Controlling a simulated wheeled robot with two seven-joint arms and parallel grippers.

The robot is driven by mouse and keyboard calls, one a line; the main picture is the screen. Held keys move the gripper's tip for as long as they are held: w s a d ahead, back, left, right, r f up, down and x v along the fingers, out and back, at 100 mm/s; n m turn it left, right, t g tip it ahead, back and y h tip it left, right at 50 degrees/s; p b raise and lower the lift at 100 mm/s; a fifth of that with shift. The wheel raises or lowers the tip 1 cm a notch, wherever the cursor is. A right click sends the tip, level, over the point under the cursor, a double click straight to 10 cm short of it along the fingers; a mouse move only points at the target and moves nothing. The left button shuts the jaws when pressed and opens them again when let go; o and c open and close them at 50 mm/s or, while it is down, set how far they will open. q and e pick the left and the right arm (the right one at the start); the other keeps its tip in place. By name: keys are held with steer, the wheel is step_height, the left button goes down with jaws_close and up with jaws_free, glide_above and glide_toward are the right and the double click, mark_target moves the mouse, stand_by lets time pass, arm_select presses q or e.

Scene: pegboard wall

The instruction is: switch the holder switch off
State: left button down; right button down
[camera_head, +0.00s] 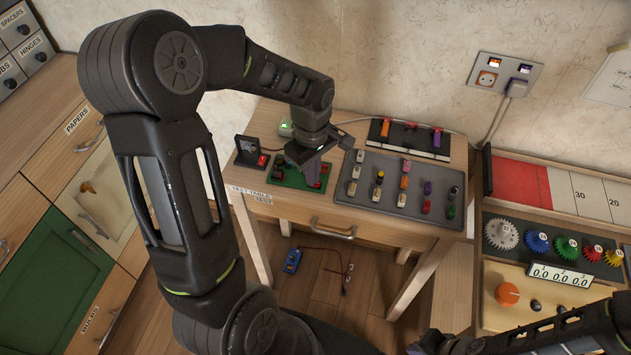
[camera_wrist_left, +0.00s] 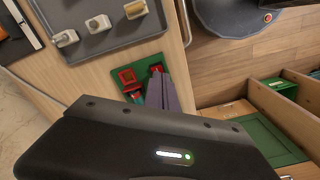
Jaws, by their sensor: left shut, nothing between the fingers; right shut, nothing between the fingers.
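On the test table (camera_head: 330,208) lies a green board (camera_head: 283,176) with red square parts; it also shows in the left wrist view (camera_wrist_left: 122,68). A red part (camera_wrist_left: 128,78) on the board is visible there beside my fingers. I cannot tell which part is the holder switch or its position. My left gripper (camera_head: 316,178) is shut and empty, its grey fingers pointing down over the board and hiding part of it. In the left wrist view its fingers (camera_wrist_left: 165,84) overlap the board; contact is unclear.
A black upright stand with a red part (camera_head: 253,152) is left of the board. A grey tray (camera_head: 400,207) with several small plugs lies to the right, a black strip (camera_head: 408,137) behind it. A workbench with gears (camera_head: 537,240) is further right.

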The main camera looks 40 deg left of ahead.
arm_select(q)
steer(key=shift+r+p, duration=2.3)
steer(key=shift+r, duration=1.15)
